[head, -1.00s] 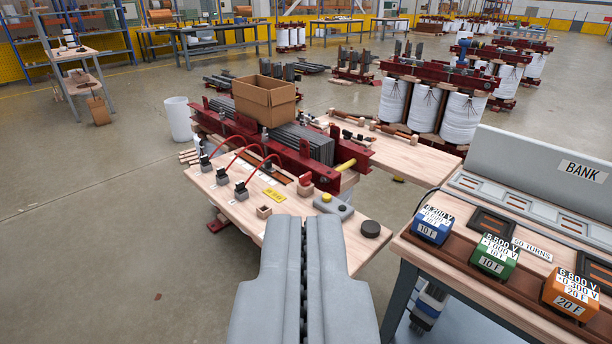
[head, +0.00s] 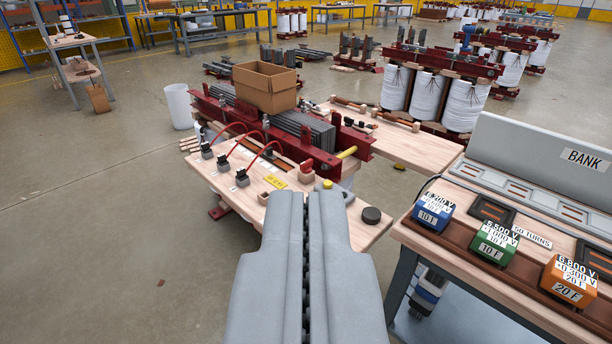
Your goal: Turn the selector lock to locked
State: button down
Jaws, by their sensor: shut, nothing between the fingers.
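A small red knob (head: 306,168) on a wooden block stands on the near wooden bench board (head: 230,200); it looks like the selector lock, but its position marks are too small to read. My gripper (head: 306,195) is shut and empty, its fingers pointing away from me. In the picture its tips lie just below the red knob; I cannot tell the gap in depth. The tips partly cover a grey box with a yellow button (head: 327,184) right of the knob.
Behind is a red-framed core with a cardboard box (head: 264,88). Blue, green and orange blocks (head: 494,241) sit on the right bench.

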aim_at(305, 167)
jog(key=i+j+z, duration=0.1)
jog(key=z, duration=0.35)
jog(key=j+z, duration=0.15)
jog(key=z, duration=0.3)
jog(key=i+j+z, duration=0.1)
jog(key=j, duration=0.3)
jog(key=i+j+z, duration=0.15)
jog(key=j, duration=0.3)
jog(key=i+j+z, duration=0.1)
jog(key=j, duration=0.3)
jog(key=i+j+z, duration=0.15)
jog(key=j, duration=0.3)
jog(key=i+j+z, duration=0.1)
jog(key=j, duration=0.35)
jog(key=k+u, duration=0.25)
jog(key=k, duration=0.4)
jog(key=k+u, duration=0.25)
jog(key=k, duration=0.35)
